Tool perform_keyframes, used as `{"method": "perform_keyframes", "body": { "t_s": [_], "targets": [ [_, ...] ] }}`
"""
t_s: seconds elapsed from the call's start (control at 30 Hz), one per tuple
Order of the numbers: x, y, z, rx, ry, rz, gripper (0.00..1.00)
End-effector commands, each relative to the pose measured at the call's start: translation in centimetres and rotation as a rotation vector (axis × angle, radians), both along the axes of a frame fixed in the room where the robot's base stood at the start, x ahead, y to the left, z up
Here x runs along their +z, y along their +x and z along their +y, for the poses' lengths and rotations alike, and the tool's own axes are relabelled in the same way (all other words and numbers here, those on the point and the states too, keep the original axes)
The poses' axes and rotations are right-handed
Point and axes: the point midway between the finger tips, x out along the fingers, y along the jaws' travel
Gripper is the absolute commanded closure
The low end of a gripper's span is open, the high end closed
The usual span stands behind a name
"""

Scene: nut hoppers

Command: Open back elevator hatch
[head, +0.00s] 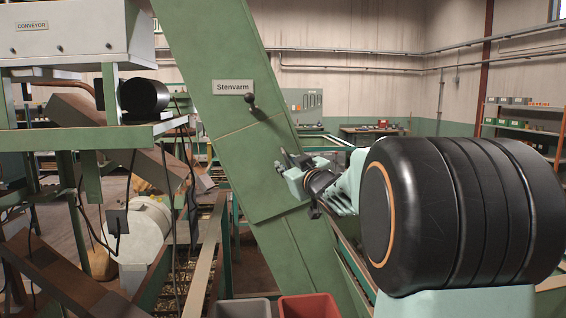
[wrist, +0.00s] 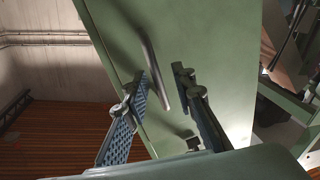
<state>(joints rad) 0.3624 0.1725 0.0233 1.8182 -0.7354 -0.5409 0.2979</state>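The green sloping elevator casing (head: 205,60) rises through the middle of the head view, with a hatch panel (head: 255,170) lying flush in its face. A dark handle with a round knob (head: 250,100) stands out near the hatch's upper edge. My gripper (head: 284,157) is at the casing's right side, below and right of the knob. In the wrist view, my gripper (wrist: 164,82) is open, its two fingers pointing at the green surface (wrist: 215,45). A grey rod-like handle (wrist: 156,68) shows between the fingers, which appear apart from it.
A "Stenvarm" label (head: 233,87) is on the casing. A white conveyor box (head: 70,35) and a framework stand at left. A grey bin (head: 243,308) and a red bin (head: 308,306) are at the bottom. Green rails (head: 345,250) run beside the casing.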

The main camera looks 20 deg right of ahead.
Motion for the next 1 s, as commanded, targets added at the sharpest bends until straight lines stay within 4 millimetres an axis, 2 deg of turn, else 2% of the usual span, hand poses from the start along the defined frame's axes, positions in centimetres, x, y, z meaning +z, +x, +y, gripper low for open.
{"method": "perform_keyframes", "body": {
  "t_s": [0.37, 0.57, 0.6, 1.0],
  "targets": [
    [-0.04, -0.04, -0.12, 0.0, 0.0, 0.001, 0.77],
    [-0.04, -0.03, -0.11, 0.0, 0.0, 0.001, 0.99],
    [-0.03, -0.03, -0.12, 0.0, 0.0, 0.001, 1.0],
    [-0.04, 0.0, -0.1, -0.001, 0.0, 0.0, 1.0]
  ]
}}
